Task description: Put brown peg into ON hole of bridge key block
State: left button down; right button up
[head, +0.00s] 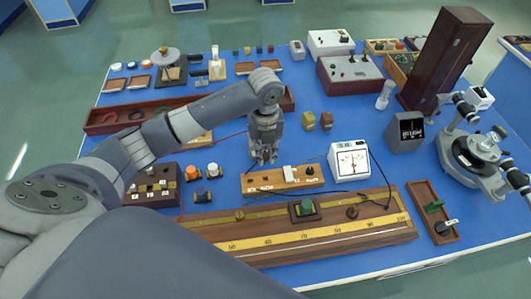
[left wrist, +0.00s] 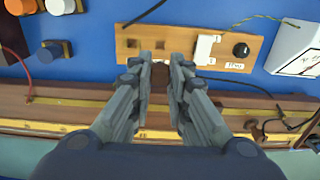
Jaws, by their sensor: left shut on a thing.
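The bridge key block is a light wooden plank (head: 283,181) with small labels, in the middle of the blue table. The left wrist view shows the same plank (left wrist: 188,47) with square dark holes at its left part, a white piece (left wrist: 205,48) and a black knob (left wrist: 241,50) on its right part. My left gripper (head: 264,161) points down over the plank's left part. In the left wrist view its fingers (left wrist: 161,62) are closed on a small brown peg (left wrist: 160,71), mostly hidden between them. Whether the peg touches the plank cannot be told. My right gripper is out of view.
A white meter (head: 349,160) stands right of the plank. A long wooden scale board (head: 300,238) lies in front. Orange-capped and dark terminals (head: 191,173) and a dark block with switches (head: 152,187) stand to the left. Cables run near the plank.

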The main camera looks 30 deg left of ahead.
pick_arm(q)
jog(key=shift+r+p, duration=0.95)
jog(key=shift+p, duration=0.2)
